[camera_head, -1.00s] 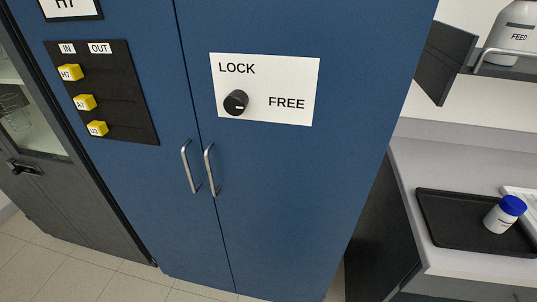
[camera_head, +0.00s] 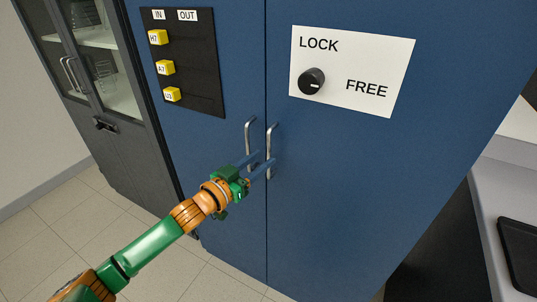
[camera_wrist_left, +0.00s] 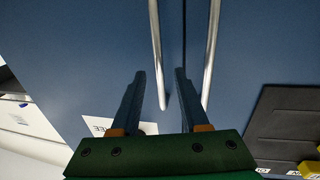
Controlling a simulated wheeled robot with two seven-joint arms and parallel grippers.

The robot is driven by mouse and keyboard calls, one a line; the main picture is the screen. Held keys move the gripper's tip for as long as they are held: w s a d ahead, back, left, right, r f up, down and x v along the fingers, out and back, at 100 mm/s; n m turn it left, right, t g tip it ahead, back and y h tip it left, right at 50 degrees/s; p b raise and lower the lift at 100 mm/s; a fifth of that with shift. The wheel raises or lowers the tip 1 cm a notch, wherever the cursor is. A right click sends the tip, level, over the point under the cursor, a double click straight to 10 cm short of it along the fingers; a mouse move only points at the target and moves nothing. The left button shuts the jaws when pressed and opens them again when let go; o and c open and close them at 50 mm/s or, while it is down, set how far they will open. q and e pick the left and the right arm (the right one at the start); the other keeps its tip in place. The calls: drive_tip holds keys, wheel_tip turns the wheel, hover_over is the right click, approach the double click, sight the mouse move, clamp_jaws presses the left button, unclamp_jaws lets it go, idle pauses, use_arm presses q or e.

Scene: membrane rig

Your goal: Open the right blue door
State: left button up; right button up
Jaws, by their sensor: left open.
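The right blue door (camera_head: 370,190) is shut, level with the left blue door (camera_head: 225,160). Its upright metal handle (camera_head: 270,140) is beside the left door's handle (camera_head: 249,132) at the seam. My left gripper (camera_head: 266,157) is open at the lower part of the handles. In the left wrist view, which is upside down to the head view, the right door's handle (camera_wrist_left: 156,45) runs between my two fingers. The left door's handle (camera_wrist_left: 211,45) is outside them. I cannot tell whether a finger touches the handle. My right gripper is not in view.
A white LOCK/FREE plate (camera_head: 350,55) on the right door carries a black knob (camera_head: 311,81), its mark toward FREE. A black board (camera_head: 205,75) with yellow blocks is on the left door. A grey counter (camera_head: 490,200) stands at the right. The floor (camera_head: 150,265) in front is clear.

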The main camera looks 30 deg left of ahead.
sight(268, 156)
use_arm(q)
drive_tip(key=x, duration=0.3)
drive_tip(key=shift+w+d, duration=0.1)
drive_tip(key=shift+w, duration=0.25)
clamp_jaws()
idle(1.2)
